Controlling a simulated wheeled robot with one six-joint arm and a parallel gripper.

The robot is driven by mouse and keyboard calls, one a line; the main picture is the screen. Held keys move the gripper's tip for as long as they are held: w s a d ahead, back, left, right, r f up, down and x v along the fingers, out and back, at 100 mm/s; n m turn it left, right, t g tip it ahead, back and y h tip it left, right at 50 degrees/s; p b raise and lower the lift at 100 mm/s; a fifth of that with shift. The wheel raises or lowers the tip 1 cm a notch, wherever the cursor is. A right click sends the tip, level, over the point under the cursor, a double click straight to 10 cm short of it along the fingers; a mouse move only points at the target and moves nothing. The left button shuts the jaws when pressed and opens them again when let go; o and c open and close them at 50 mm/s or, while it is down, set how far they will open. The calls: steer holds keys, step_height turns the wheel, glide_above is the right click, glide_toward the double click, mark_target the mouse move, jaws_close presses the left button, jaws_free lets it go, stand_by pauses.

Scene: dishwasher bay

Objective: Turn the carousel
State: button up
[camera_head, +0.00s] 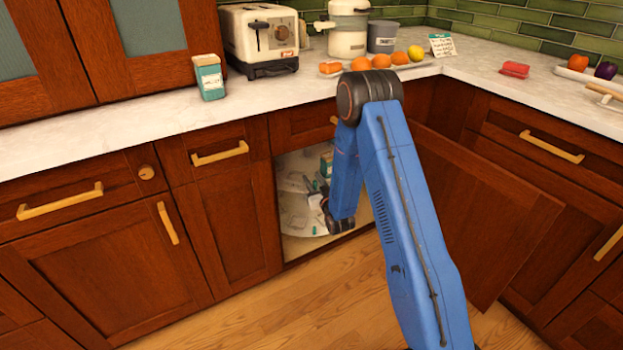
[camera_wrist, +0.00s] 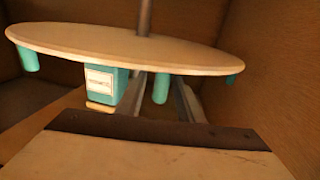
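The carousel (camera_head: 296,228) is a pale round tray inside the open corner cabinet, with several small items on it. In the wrist view its disc (camera_wrist: 90,42) spans the upper part, with a grey pole (camera_wrist: 145,18) at its centre and teal items on the far side of my gripper. My gripper (camera_head: 316,190) reaches into the cabinet over the tray. In the wrist view its two grey fingers (camera_wrist: 160,98) are apart, with a teal cylinder (camera_wrist: 161,88) showing between them. I cannot tell whether they touch it. A teal box with a white label (camera_wrist: 106,84) is beside the left finger.
The cabinet door (camera_head: 485,215) stands open to the right of my arm. The opening is bounded by a drawer front above and cabinet fronts at left. A toaster (camera_head: 262,40), a teal box (camera_head: 209,77) and a fruit tray (camera_head: 405,68) stand on the counter.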

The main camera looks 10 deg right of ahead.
steer(key=shift+w+a, duration=0.1)
steer(key=shift+w, duration=0.7)
jaws_close()
steer(key=shift+a, duration=0.15)
